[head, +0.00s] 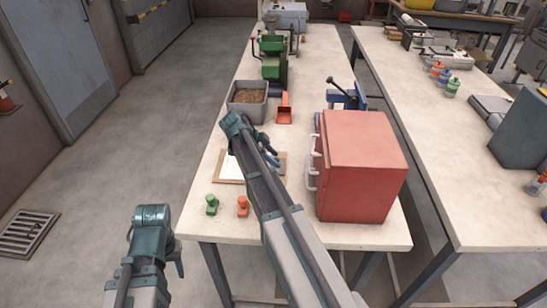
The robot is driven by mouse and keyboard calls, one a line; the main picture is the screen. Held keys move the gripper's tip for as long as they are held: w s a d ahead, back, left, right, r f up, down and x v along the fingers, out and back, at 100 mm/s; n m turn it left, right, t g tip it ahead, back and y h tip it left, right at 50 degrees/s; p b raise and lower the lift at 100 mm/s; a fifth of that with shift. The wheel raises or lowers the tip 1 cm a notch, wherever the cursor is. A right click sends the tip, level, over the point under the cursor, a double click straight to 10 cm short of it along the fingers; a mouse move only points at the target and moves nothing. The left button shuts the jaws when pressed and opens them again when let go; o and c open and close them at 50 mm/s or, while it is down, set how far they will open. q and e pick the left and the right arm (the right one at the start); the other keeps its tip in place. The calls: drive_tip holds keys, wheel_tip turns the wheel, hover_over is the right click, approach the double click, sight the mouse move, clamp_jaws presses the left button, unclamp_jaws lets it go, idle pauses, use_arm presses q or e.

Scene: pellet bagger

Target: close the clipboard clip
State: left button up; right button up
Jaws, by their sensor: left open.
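The clipboard (222,181) lies on the near table, a brown board with a white sheet. My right arm crosses over it and hides its middle; I cannot make out its clip or whether the clip is open. My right gripper (270,154) hangs above the clipboard's far right part, seen small and from behind, so its fingers are unclear. My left gripper (179,264) is off the table's near left side, low over the floor, apart from the clipboard. It is open, and its fingers are mostly hidden by its own wrist.
A red cabinet (362,165) with white handles stands right of my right arm. A grey bin of pellets (248,100), an orange scoop (284,114) and a green machine (271,60) stand beyond. Green (212,205) and orange (242,206) stamp-like pieces stand at the near left.

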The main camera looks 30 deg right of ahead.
use_arm(q)
drive_tip(key=shift+r, duration=0.1)
use_arm(e)
drive_tip(key=shift+r, duration=0.1)
use_arm(q)
wheel_tip(320, 180, up, 11)
drive_tip(key=p, duration=1.1)
use_arm(e)
drive_tip(key=v, duration=1.3)
drive_tip(key=shift+a+r, duration=0.2)
drive_tip(key=shift+a, duration=0.05)
